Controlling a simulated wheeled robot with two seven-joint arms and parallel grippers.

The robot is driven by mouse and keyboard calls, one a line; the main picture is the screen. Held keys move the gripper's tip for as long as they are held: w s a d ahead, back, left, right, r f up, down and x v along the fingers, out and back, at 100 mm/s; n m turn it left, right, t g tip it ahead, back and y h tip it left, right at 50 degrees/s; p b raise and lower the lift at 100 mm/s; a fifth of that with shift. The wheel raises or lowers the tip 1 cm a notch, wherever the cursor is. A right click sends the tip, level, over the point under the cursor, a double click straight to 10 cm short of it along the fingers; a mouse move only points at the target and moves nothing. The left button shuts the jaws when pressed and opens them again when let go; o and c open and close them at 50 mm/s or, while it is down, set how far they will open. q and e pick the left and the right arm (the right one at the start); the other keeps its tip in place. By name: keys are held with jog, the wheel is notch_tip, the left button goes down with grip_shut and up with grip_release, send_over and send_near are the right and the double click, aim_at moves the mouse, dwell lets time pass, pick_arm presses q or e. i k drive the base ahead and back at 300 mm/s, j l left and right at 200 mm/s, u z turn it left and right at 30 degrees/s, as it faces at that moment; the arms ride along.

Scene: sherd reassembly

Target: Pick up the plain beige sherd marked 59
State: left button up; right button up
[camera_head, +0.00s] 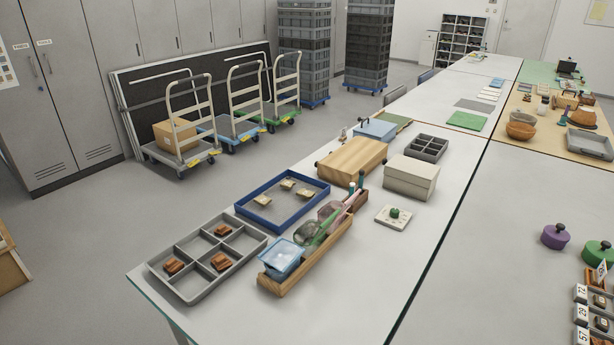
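I cannot make out a sherd marked 59. Three small beige pieces lie apart in a blue-rimmed tray (243,213) on the long white table: one at the left (262,200), one at the back (287,185) and one at the right (304,194). Any marks on them are too small to read. Number cards (582,314) stand at the lower right edge beside small dark holders; one seems to read 57, and none that I can read says 59. Neither of my grippers is in view.
A grey compartment tray (198,286) with reddish-brown pieces and a wooden caddy (290,284) stand near the table's front. A wooden box (352,160) and a beige box (411,178) stand behind. Purple (555,237) and green (597,254) lidded pots are at right. The right table's middle is clear.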

aim_at(305, 194)
jog(key=j+z, duration=0.1)
jog(key=z, duration=0.35)
jog(key=i+j+z, duration=0.1)
jog(key=z, duration=0.4)
jog(key=j+z, duration=0.35)
jog(key=j, duration=0.45)
jog(key=k+j+z, duration=0.1)
jog(key=j+z, duration=0.25)
jog(key=j, duration=0.4)
jog(key=k+j, duration=0.1)
jog(key=j, duration=1.05)
